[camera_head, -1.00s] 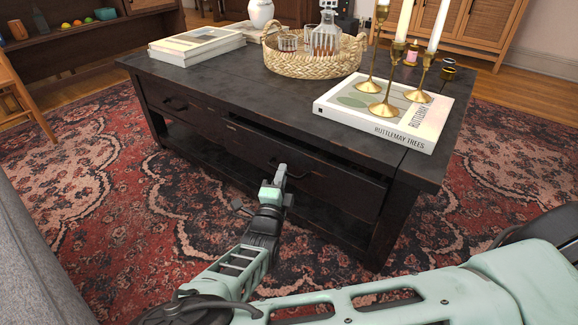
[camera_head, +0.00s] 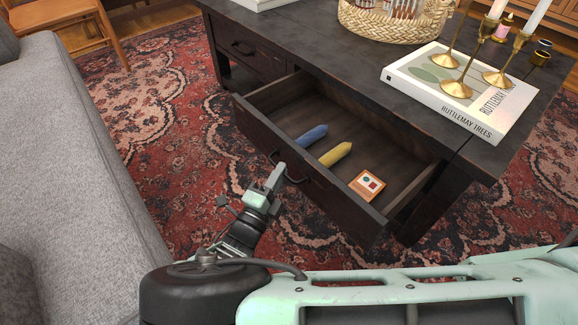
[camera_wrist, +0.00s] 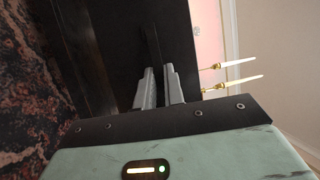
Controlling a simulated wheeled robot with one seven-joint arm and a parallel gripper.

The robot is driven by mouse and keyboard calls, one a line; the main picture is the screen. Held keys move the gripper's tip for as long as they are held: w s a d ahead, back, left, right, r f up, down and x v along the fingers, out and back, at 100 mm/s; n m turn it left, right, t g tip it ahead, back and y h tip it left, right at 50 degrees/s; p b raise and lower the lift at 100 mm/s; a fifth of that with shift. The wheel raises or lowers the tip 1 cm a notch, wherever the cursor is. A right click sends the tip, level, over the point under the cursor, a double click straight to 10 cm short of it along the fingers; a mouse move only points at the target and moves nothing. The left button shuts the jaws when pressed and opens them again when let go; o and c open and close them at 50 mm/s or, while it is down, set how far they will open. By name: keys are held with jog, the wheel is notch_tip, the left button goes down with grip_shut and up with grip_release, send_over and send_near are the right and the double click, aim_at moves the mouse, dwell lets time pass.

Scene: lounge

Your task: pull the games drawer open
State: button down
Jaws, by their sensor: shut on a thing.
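The games drawer (camera_head: 312,178) is the right-hand drawer of the dark wooden coffee table (camera_head: 300,45). It stands well out from the table, and its inside shows. In it lie a blue item (camera_head: 311,137), a yellow item (camera_head: 336,154) and a small card box with coloured marks (camera_head: 367,185). My gripper (camera_head: 276,174) is at the dark handle (camera_head: 292,178) on the drawer front, shut on it.
A grey sofa (camera_head: 75,150) stands at the left, with patterned rug (camera_head: 180,120) between it and the drawer. A book (camera_head: 460,90) bearing brass candlesticks (camera_head: 457,88) and a woven basket (camera_head: 390,28) stand on the tabletop. A second drawer (camera_head: 243,48) is shut.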

jog(key=shift+s+a, duration=0.15)
jog(key=shift+a, duration=0.05)
jog(key=c, duration=1.5)
grip_release()
